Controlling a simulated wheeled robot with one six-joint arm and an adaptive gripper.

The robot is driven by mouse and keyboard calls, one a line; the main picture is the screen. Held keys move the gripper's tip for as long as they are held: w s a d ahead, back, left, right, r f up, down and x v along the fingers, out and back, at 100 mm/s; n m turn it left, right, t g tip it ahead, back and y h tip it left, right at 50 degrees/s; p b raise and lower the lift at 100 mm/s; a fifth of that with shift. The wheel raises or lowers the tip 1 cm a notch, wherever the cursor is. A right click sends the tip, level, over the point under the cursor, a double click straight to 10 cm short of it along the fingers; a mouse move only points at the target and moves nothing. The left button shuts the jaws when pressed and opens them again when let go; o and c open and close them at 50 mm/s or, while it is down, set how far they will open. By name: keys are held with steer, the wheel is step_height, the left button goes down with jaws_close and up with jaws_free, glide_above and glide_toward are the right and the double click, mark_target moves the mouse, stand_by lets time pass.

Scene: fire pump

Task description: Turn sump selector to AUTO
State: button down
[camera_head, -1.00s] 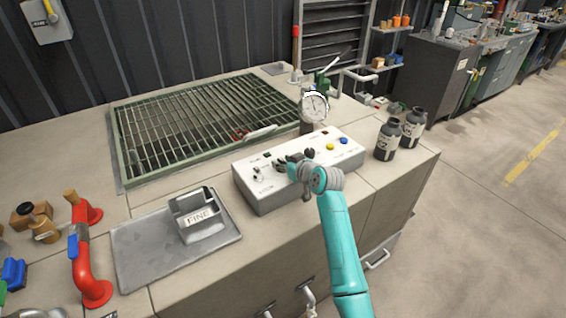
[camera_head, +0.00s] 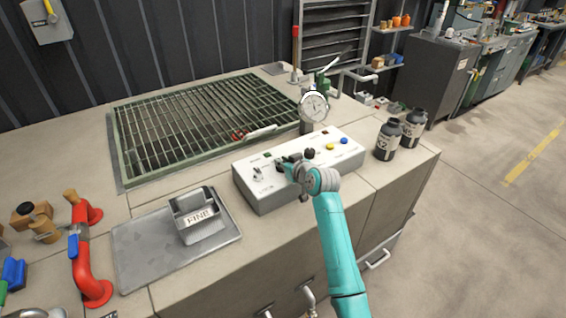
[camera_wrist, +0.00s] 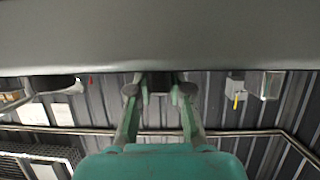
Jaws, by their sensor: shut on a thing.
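The white control box (camera_head: 262,203) stands on the counter, with small printed labels too small to read. My gripper (camera_head: 284,164) is at the left half of its top face, shut on a dark selector knob that the fingers mostly hide. In the wrist view my gripper (camera_wrist: 160,92) has its two fingers on either side of a dark piece (camera_wrist: 159,82) under a grey surface. The knob's pointing direction cannot be seen. A second black knob (camera_head: 309,153) sits just right of the fingers, apart from them. A small toggle (camera_head: 257,173) is to the left.
Two dark bottles (camera_head: 388,140) are to the right. A tray with a FINE block (camera_head: 199,216) and a green grating (camera_head: 127,160) lie left and behind.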

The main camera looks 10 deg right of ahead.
steer(key=m+h, duration=0.4)
steer(key=h, duration=0.1)
steer(key=shift+a, duration=0.1)
steer(key=shift+m+h, duration=1.3)
steer(key=c, duration=1.1)
jaws_free()
steer(key=v, duration=1.2)
steer(key=shift+a, duration=0.1)
